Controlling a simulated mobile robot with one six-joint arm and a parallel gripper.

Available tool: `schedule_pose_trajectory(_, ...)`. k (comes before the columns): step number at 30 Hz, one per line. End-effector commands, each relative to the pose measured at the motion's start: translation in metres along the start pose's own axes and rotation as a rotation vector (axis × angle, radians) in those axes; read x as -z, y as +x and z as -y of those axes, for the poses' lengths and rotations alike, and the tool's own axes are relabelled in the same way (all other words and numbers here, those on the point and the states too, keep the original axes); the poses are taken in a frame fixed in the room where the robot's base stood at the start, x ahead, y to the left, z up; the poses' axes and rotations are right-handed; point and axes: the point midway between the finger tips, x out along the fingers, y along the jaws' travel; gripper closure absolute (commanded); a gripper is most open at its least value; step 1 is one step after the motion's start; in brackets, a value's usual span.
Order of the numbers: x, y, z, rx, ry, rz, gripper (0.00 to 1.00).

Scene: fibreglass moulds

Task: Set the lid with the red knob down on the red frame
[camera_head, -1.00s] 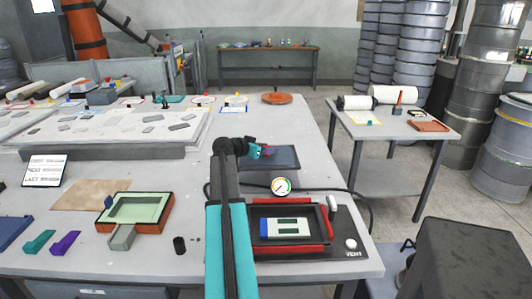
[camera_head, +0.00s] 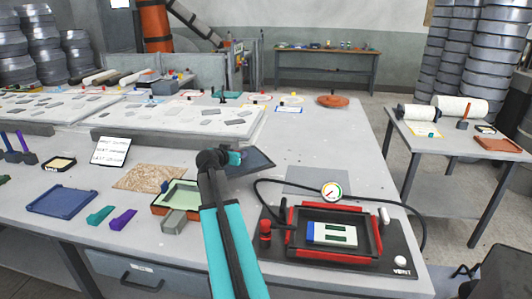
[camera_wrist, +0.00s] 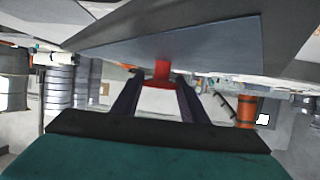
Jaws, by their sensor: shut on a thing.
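The lid (camera_head: 252,162) is a dark grey flat plate. It shows tilted beside the end of my arm in the head view, left of the red frame. The wrist view shows the large underside or face of the lid (camera_wrist: 190,45) and its red knob (camera_wrist: 162,72) between my fingers. My gripper (camera_wrist: 160,82) is shut on the knob. In the head view my arm mostly hides the gripper. The red frame (camera_head: 342,208) stands at the table's front right around a black tray, with a white and green piece (camera_head: 331,233) inside.
A round gauge (camera_head: 332,190), a black hose (camera_head: 422,225) and a white knob marked VENT (camera_head: 401,260) are by the frame. A red-capped post (camera_head: 265,230) stands at its left. A flat grey pad (camera_head: 318,180) lies bare behind it. A green-lined mould (camera_head: 182,192) is left of my arm.

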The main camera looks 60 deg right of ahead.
Motion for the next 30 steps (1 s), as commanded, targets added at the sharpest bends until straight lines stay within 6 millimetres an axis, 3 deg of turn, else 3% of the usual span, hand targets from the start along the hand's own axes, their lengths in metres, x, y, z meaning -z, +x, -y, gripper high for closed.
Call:
schedule_pose_trajectory(3, -0.009, -0.029, 0.044, 0.093, -0.038, -0.002, 0.96)
schedule_pose_trajectory(15, -0.042, -0.131, 0.171, 0.391, -0.161, -0.003, 0.96)
schedule_pose_trajectory(23, -0.065, -0.211, 0.24, 0.583, -0.239, -0.002, 0.96)
schedule_pose_trajectory(30, -0.087, -0.293, 0.294, 0.759, -0.312, -0.004, 0.96)
